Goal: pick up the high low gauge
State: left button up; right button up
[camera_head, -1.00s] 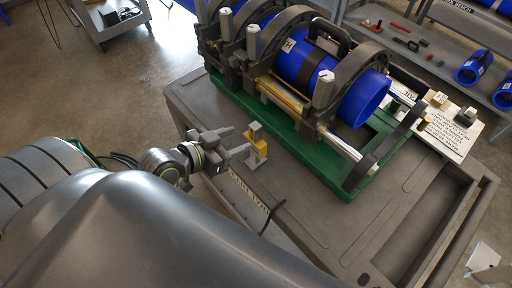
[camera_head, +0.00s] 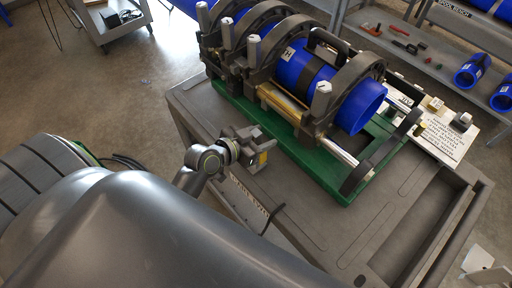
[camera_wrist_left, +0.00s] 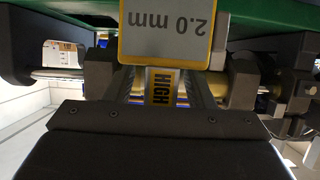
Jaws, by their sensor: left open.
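The high low gauge (camera_head: 263,158), a small yellow and grey piece, stands on the cart top in front of the green machine base. In the left wrist view the gauge (camera_wrist_left: 168,32) shows a pale plate marked "2.0 mm" with a yellow edge, and a yellow "HIGH" label below it. My left gripper (camera_head: 259,146) is open at the gauge and partly hides it in the head view. In the wrist view the gauge's labelled part lies between the two fingers. Whether the fingers touch it I cannot tell. My right gripper is not in view.
The pipe fusion machine with a blue pipe (camera_head: 358,106) and dark clamp rings sits on its green base (camera_head: 300,165), close behind the gauge. The grey cart top (camera_head: 330,222) is clear to the right of the gripper. A lettered plate (camera_head: 447,140) lies at the far right.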

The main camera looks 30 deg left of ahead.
pick_arm(q)
jog(key=shift+c, duration=0.4)
grip_shut()
jog(key=shift+r, duration=0.1)
notch_tip(320, 180, up, 10)
dwell(0.4)
jog(key=c, duration=0.6)
grip_release()
jog(key=c, duration=0.3)
